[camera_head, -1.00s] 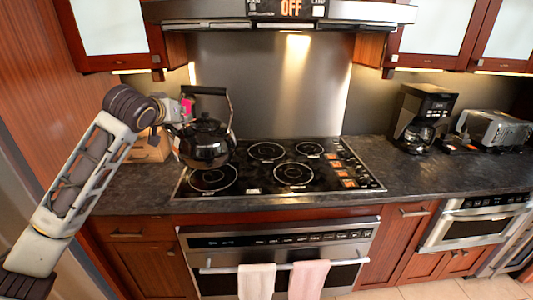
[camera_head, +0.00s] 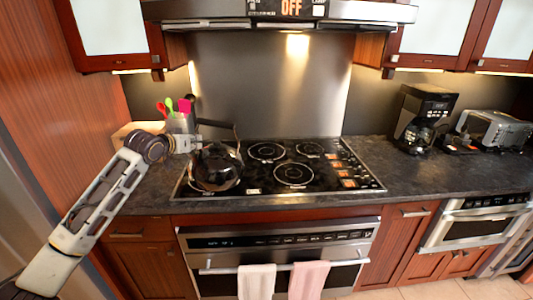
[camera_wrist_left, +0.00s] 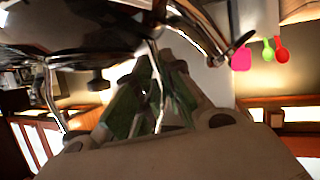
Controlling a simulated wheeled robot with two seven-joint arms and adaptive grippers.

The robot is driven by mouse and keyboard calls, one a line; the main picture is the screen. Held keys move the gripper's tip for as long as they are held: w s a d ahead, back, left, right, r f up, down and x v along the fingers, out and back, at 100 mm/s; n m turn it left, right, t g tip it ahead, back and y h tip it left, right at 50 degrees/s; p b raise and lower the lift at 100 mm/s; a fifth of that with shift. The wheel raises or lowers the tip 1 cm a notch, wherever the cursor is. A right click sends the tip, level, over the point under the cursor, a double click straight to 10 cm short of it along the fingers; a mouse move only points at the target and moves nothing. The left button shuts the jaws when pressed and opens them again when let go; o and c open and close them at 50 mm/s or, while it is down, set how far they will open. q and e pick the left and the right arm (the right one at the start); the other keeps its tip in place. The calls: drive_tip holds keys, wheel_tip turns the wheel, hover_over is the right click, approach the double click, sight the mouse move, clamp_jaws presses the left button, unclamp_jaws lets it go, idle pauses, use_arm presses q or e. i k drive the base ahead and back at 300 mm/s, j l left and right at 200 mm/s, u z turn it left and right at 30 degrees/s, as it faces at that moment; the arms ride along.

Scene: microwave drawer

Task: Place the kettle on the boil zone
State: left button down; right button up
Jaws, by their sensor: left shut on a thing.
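The black kettle (camera_head: 217,168) is upright over the front-left ring of the black cooktop (camera_head: 247,188) and hides most of that ring. I cannot tell whether its base touches the glass. My left gripper (camera_head: 195,144) reaches in from the left and is shut on the kettle at its left side, near the handle. In the left wrist view, the gripper fingers (camera_wrist_left: 150,100) close around a thin shiny part of the kettle (camera_wrist_left: 75,25); the exact contact is partly hidden. My right gripper is not in view. No marking names the boil zone clearly.
Utensils in a holder (camera_head: 180,122) stand behind my left gripper. A range hood (camera_head: 285,12) hangs above. A coffee maker (camera_head: 420,117) and a toaster (camera_head: 492,128) stand to the right. The other cooktop rings (camera_head: 293,174) are clear.

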sight(262, 150)
drive_tip(key=i+l, duration=0.45)
drive_tip(key=i, duration=0.2)
drive_tip(key=i+l, duration=0.5)
drive_tip(key=i, duration=0.2)
drive_tip(key=z, duration=0.5)
